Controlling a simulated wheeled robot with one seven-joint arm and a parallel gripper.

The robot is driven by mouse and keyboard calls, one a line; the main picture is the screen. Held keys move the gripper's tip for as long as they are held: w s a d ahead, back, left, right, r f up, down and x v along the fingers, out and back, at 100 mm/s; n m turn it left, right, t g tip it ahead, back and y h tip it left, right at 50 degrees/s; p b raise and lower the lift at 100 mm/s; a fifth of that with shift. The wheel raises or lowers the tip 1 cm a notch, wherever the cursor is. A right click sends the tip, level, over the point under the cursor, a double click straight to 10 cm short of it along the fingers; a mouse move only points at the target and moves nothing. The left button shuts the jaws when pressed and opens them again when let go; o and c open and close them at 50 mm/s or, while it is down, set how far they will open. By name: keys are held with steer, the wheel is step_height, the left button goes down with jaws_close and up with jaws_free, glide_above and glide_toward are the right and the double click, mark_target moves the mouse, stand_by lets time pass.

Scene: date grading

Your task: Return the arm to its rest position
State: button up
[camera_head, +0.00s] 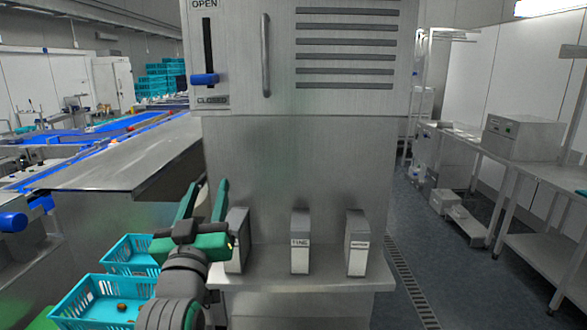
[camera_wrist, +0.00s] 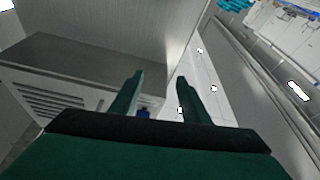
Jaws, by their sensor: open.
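My gripper (camera_head: 203,200) is at the lower left of the head view, in front of the steel cabinet (camera_head: 300,150). Its two green fingers point up and stand apart with nothing between them. In the wrist view my gripper (camera_wrist: 158,85) also shows open and empty. A blue handle (camera_head: 204,79) sits in a slot between the words OPEN and CLOSED on the cabinet, near the CLOSED end.
Grey boxes, one a labelled box (camera_head: 300,242), stand on the ledge (camera_head: 290,268) right of my gripper. A turquoise crate (camera_head: 100,298) with a few brown items is at lower left.

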steer(key=s+d+f+n+g, duration=0.1)
steer(key=d+f, duration=0.1)
steer(key=f, duration=0.8)
steer(key=s+d+f+n+g, duration=0.1)
steer(key=d+f, duration=0.1)
steer(key=f, duration=0.9)
steer(key=s+d+f+g, duration=0.1)
steer(key=s+d+f, duration=0.25)
steer(key=f, duration=0.45)
steer(key=s+d+f, duration=0.2)
steer(key=s+f, duration=0.3)
steer(key=f, duration=0.3)
steer(key=s+d+f+m+g, duration=0.1)
steer(key=s+d+f, duration=0.1)
steer(key=s+f, duration=0.45)
steer(key=s+d+f+m+g, duration=0.1)
steer(key=s+d+f, duration=0.25)
steer(key=s, duration=0.65)
steer(key=s+d+f+m, duration=0.1)
steer(key=s, duration=0.7)
steer(key=s+d+f+m+g+h, duration=0.1)
steer(key=s, duration=0.8)
steer(key=shift+s+d+f, duration=0.2)
steer(key=shift+d, duration=0.05)
